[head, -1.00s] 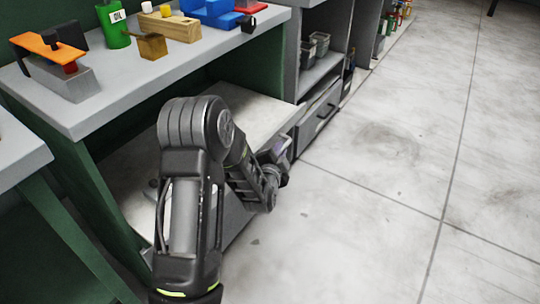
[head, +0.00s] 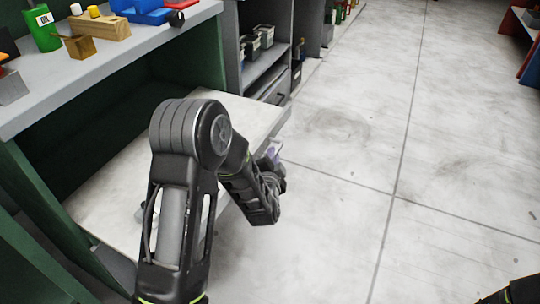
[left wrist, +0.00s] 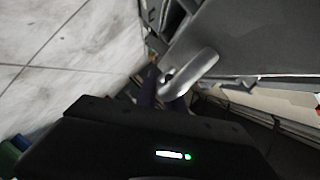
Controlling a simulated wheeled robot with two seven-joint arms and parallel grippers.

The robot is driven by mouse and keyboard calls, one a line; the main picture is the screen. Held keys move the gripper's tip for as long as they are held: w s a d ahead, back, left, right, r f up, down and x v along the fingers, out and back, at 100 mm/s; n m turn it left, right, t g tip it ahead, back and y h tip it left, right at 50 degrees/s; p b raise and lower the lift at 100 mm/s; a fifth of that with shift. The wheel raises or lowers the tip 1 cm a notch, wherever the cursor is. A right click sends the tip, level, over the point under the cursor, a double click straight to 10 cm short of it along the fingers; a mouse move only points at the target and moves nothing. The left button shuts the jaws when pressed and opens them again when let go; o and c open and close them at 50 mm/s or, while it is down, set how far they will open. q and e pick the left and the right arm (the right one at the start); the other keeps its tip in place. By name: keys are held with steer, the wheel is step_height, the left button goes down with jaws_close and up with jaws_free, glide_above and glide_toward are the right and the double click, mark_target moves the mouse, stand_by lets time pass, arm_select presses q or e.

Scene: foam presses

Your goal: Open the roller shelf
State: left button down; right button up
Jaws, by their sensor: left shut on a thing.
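The roller shelf (head: 170,150) is a pale flat board on a grey frame, low under the green workbench. It stands partly out past the bench front. My left arm reaches over it from the bottom of the head view. My left gripper (head: 272,158) is at the shelf's front side, partly hidden by my wrist. In the left wrist view a rounded grey metal handle (left wrist: 192,75) shows on the shelf's grey front. My left gripper is shut on this handle, though the fingertips are dark and hard to make out. My right gripper is not in view.
The workbench top (head: 120,58) carries a green oil can (head: 42,30), a wooden block (head: 100,27) and a blue vise. A grey cabinet (head: 262,65) with bins and a drawer stands just beyond the shelf. The tiled floor (head: 340,200) to the right is clear.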

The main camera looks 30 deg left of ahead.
arm_select(q)
steer(key=shift+f, duration=0.1)
steer(key=c, duration=1.5)
jaws_free()
steer(key=shift+o, duration=0.2)
steer(key=shift+s, duration=0.1)
steer(key=p+v, duration=0.2)
steer(key=v, duration=0.5)
steer(key=shift+s, duration=0.25)
steer(key=shift+d, duration=0.1)
